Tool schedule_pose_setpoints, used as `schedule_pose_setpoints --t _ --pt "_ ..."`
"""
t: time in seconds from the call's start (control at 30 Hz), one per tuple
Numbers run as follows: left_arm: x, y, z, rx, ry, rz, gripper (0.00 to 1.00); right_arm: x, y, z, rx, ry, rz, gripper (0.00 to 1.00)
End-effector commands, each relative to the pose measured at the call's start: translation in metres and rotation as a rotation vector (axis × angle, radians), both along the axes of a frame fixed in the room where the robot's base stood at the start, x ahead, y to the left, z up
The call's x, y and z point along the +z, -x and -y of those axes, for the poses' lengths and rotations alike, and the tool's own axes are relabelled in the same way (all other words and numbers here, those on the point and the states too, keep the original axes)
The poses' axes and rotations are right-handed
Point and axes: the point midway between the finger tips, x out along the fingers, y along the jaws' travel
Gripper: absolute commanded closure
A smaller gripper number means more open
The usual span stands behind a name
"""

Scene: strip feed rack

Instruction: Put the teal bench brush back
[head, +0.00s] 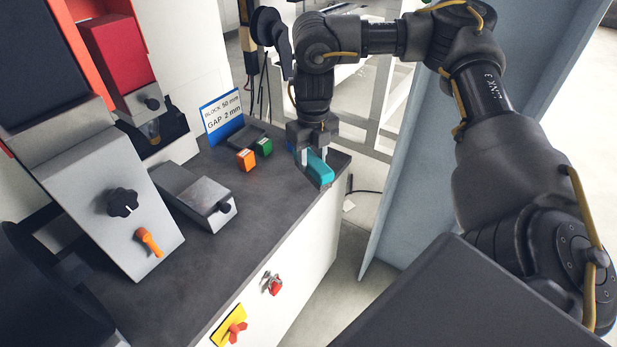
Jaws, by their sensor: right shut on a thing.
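The teal bench brush (319,169) is at the far right corner of the dark bench top, in the head view. My right gripper (313,158) points down from above and is shut on the brush. Its fingers sit on either side of the brush's body. Whether the brush touches the bench top or is held just above it, I cannot tell. A small blue thing shows just left of the gripper, mostly hidden behind it. My left gripper is not in view.
Orange (246,159) and green (264,147) blocks stand left of the gripper, by a dark tray and a blue-and-white sign (222,117). A grey machine with a black knob (123,202) and orange lever fills the left. The bench top's (250,215) front middle is clear.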

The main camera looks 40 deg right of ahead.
Motion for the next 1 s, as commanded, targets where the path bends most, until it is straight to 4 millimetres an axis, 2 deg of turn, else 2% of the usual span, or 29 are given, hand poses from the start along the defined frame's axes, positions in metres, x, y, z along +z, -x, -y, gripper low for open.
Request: schedule_pose_setpoints --t 0.27,0.67,0.7,0.9,1.0 --pt "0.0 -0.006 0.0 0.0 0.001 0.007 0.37 -0.004 -0.006 0.006 0.026 -0.001 -0.002 0.84" --pt "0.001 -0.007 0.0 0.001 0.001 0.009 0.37 -0.043 -0.076 0.056 0.021 0.001 -0.002 0.84" --pt "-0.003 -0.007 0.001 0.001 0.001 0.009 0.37 -0.056 -0.081 0.059 0.021 -0.002 -0.005 0.84" --pt "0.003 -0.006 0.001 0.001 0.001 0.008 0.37 -0.084 -0.104 0.075 0.025 0.001 -0.002 0.84" --pt "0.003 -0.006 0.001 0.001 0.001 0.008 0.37 -0.092 -0.109 0.079 0.026 0.0 -0.002 0.84"
